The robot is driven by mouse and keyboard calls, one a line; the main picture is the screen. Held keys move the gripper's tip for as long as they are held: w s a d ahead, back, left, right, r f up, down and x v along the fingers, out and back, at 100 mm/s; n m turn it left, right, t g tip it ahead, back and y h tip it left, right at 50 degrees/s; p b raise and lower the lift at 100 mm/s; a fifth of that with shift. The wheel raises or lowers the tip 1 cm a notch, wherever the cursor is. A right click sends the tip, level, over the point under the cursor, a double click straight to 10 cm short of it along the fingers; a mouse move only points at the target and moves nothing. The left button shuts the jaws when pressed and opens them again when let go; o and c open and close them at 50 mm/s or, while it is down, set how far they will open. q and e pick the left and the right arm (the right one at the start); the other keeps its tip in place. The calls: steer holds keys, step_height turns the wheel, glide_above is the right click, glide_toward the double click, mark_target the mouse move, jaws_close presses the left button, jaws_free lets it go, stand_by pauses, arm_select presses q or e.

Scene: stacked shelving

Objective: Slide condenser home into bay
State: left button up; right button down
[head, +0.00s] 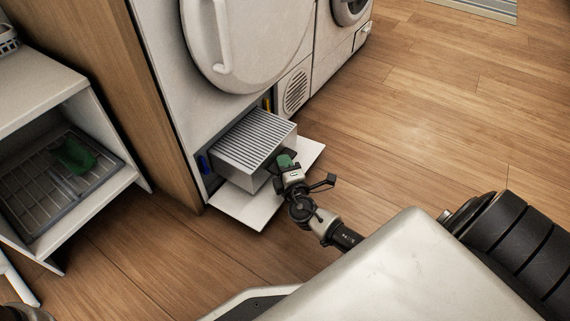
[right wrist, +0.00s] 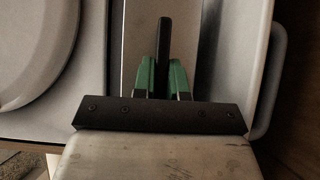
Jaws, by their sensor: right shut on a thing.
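The condenser (head: 253,140), a grey block with a finned top, sits partly inside the low bay of the white dryer (head: 165,55), with its front part sticking out above the lowered flap (head: 245,208). My right gripper (head: 287,163), with green fingertips, is at the condenser's front face. In the right wrist view the green fingers (right wrist: 163,78) are shut around a dark upright bar (right wrist: 163,40), which appears to be the condenser's handle. The bay's inside is mostly hidden by the condenser. My left gripper is not in view.
A blue lever (head: 204,163) is left of the bay opening and a yellow one (head: 268,104) right of it. A wooden panel (head: 160,110) stands to the left, then a shelf with a wire rack (head: 50,190) and a green item (head: 75,156). The floor at right is clear.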

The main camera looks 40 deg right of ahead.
steer(key=shift+w+a, duration=0.25)
steer(key=shift+w, duration=0.3)
steer(key=shift+w+a, duration=0.25)
steer(key=shift+w, duration=0.3)
stand_by(1.3)
